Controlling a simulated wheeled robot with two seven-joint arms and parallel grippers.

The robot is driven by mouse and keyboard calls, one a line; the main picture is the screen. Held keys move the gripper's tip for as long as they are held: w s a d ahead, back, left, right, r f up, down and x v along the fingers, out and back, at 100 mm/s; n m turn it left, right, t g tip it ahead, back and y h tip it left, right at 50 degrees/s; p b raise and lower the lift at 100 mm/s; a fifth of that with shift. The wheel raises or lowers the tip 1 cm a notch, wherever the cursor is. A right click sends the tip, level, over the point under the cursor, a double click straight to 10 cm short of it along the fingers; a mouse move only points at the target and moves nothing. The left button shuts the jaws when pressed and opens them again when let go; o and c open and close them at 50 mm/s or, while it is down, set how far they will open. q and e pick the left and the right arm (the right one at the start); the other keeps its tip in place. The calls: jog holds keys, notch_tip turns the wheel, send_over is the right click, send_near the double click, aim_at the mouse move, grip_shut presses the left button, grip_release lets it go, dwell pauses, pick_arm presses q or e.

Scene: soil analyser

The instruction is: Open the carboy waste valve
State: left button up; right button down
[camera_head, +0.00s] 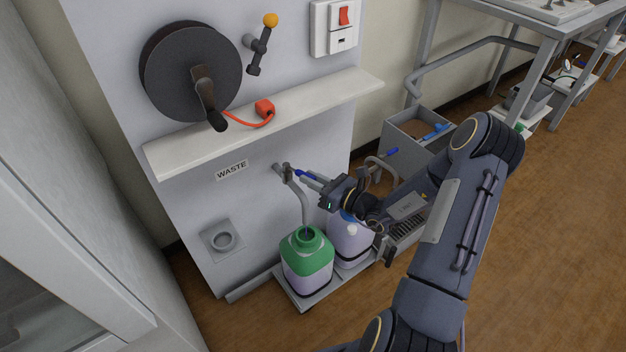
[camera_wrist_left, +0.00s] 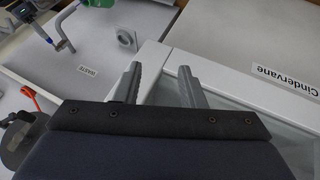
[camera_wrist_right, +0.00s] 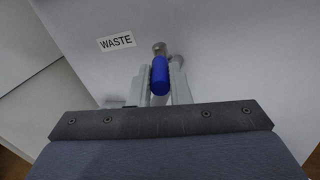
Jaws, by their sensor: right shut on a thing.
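The waste valve (camera_head: 285,170) sits on a pipe on the grey wall panel, beside the WASTE label (camera_head: 232,169). Its blue lever handle (camera_wrist_right: 160,78) lies between the fingers of my right gripper (camera_wrist_right: 160,88), which is shut on it. In the head view the lever (camera_head: 299,173) points out from the valve toward my right gripper. The valve's pipe bends down to the green-topped carboy (camera_head: 305,261) on the floor tray. My left gripper (camera_wrist_left: 160,82) is open and empty, beside the white cabinet in the left wrist view; the head view does not show it.
A second jug (camera_head: 350,243) stands beside the carboy, partly behind my right arm. A shelf (camera_head: 300,112) with an orange plug (camera_head: 264,108) runs above the valve. A black reel (camera_head: 180,75) hangs over it. A grey bin (camera_head: 408,130) stands to the right.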

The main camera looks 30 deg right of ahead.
dwell(0.3)
jog(key=c, duration=1.3)
grip_release()
jog(key=shift+c, duration=0.2)
jog(key=p+v, duration=0.1)
jog(key=v, duration=0.6)
jog(key=shift+s+d, duration=0.2)
jog(key=shift+s, duration=0.15)
